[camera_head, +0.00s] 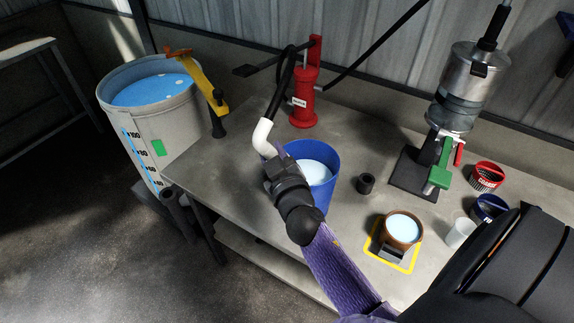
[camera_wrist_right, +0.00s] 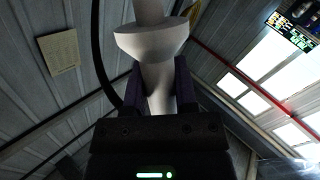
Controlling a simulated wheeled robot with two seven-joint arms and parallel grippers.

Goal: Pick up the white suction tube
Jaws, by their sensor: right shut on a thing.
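The white suction tube (camera_head: 263,135) is a bent white pipe on the end of a black hose. My right gripper (camera_head: 274,160) is shut on it, above the near left rim of the blue bucket (camera_head: 330,190). In the right wrist view the white tube (camera_wrist_right: 158,75) stands between the two dark fingers (camera_wrist_right: 158,92), with its wider collar beyond them. The tube's lower end is hidden by my gripper in the head view. My left gripper is not in view.
A red hand pump (camera_head: 304,98) stands behind the bucket. A large grey tank (camera_head: 165,120) with blue liquid and a yellow-handled tool is at left. A metal disperser (camera_head: 462,85), a brown cup on a scale (camera_head: 402,230), and red and blue containers stand at right.

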